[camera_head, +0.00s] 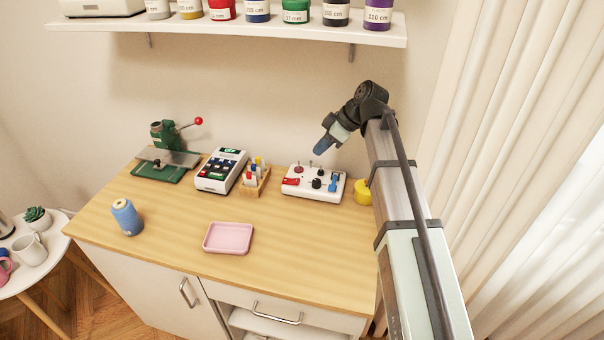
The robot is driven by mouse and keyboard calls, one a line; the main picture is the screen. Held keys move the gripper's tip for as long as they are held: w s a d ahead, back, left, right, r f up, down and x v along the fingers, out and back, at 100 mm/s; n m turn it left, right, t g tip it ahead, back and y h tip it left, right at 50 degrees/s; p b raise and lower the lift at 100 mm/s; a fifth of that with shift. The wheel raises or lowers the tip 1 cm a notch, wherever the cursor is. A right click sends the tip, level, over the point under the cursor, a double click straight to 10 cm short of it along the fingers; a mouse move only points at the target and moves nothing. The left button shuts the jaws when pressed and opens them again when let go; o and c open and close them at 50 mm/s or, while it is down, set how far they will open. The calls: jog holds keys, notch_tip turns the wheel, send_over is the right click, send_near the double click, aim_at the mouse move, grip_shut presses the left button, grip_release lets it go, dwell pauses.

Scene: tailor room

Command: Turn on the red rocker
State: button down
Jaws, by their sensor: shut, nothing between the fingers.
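The red rocker (291,181) sits at the front left of a white control box (311,196) on the wooden cabinet top. The same box carries a round red control, a black knob, a blue control and small upright levers. Whether the rocker is on or off is too small to tell. My gripper (319,152) is shut and empty. It points down and to the left, and appears above the back right part of the box, apart from the rocker.
A pen holder (255,182), a white keypad device (221,170) and a green press (167,160) stand left of the box. A yellow item (362,192) stands right of it. A pink tray (228,238) and blue spool (127,217) are in front. A shelf (240,32) hangs above.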

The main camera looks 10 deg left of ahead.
jog(key=shift+w+a+r, duration=0.15)
jog(key=shift+a+r, duration=0.15)
jog(key=shift+r, duration=0.05)
jog(key=shift+f, duration=0.1)
send_over(293, 181)
jog(key=d, duration=0.2)
notch_tip(293, 181, down, 8)
jog(key=shift+d+f, duration=0.35)
jog(key=shift+f, duration=0.75)
jog(key=shift+d+f, duration=0.15)
jog(key=shift+f, duration=0.7)
